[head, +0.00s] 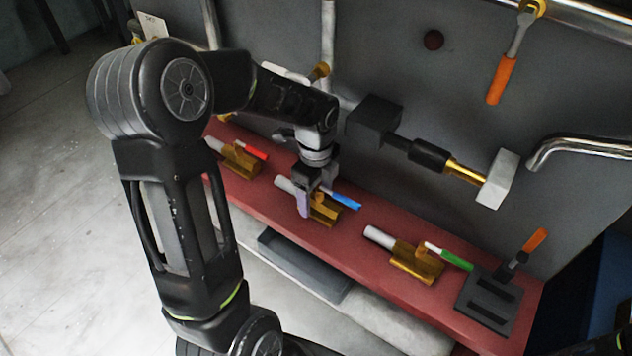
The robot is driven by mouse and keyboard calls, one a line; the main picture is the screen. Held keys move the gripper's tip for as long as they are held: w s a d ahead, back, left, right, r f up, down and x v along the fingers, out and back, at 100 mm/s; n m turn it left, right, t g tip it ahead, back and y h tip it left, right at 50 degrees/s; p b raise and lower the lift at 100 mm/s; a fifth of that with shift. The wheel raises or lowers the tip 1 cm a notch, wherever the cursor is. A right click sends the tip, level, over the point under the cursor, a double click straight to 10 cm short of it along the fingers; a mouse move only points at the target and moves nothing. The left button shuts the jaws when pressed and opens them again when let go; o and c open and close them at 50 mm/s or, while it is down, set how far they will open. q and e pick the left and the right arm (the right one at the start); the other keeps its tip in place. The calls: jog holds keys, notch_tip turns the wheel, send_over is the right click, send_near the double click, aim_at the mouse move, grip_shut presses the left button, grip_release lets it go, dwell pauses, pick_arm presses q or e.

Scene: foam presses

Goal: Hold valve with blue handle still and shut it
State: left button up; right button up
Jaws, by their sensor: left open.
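The valve with the blue handle (346,201) is in the middle of a red shelf in the head view. It has a brass body (326,213) and a pale pipe end (284,185) on its left. The blue lever points right and slightly down. My left gripper (311,203) points down at the valve, with its fingers open around or just beside the part where pipe and body meet. The gripper hides that part, and I cannot tell if it touches. My right gripper is not in view.
A red-handled valve (240,158) stands to the left and a green-handled valve (419,258) to the right. A dark slotted block (487,303) lies at the shelf's right end. A press-like fixture (430,155) juts from the grey wall behind. A grey tray (303,267) lies below the shelf.

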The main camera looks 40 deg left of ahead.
pick_arm(q)
jog(key=shift+f, duration=0.75)
jog(key=shift+c, duration=0.5)
grip_shut()
dwell(0.7)
dwell(1.0)
